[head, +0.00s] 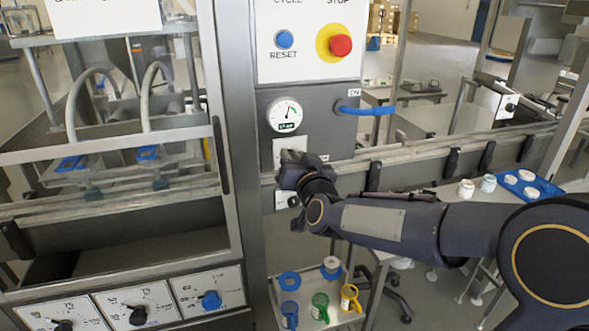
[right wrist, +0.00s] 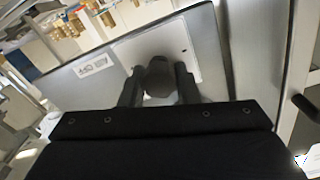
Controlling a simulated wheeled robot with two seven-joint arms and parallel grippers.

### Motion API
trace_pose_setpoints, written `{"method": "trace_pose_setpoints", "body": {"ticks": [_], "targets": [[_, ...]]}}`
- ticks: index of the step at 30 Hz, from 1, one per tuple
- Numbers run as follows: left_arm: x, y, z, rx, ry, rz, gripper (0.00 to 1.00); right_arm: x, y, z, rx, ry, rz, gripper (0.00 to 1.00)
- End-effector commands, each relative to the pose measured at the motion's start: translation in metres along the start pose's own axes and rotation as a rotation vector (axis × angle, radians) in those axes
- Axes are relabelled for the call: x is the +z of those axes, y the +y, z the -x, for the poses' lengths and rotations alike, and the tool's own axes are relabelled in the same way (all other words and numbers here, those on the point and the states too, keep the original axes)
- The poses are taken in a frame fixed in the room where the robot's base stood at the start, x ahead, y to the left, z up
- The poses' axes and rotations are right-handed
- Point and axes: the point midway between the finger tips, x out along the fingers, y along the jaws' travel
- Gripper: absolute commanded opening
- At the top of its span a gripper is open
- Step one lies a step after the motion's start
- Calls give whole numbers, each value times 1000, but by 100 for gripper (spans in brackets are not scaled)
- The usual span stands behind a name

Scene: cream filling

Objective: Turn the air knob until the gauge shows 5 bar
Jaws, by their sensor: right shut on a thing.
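The round white gauge (head: 286,114) is on the grey panel in the head view. Its dark needle points up and slightly right; the scale numbers are too small to read. A small green-edged display sits at the dial's bottom. My right gripper (head: 290,158) is at the white plate below the gauge. In the right wrist view its two fingers are on either side of the dark air knob (right wrist: 159,77), shut on it. In the head view the gripper and wrist hide the knob. My left gripper is not in view.
Above the gauge are a blue reset button (head: 284,39) and a red stop button (head: 340,45). A blue lever (head: 366,110) sticks out right of the gauge. A conveyor rail runs right.

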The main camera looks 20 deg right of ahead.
Motion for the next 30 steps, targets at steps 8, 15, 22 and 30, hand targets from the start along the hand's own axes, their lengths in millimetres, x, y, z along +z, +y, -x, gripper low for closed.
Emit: {"method": "trace_pose_setpoints", "body": {"ticks": [8,15,22,30], "targets": [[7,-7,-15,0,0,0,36,2,2,0,0,-1,-155,6],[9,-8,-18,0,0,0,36,2,1,0,1,-2,-216,6],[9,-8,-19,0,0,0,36,1,1,0,0,-3,-228,6],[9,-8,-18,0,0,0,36,1,1,0,0,-3,-226,34]]}}
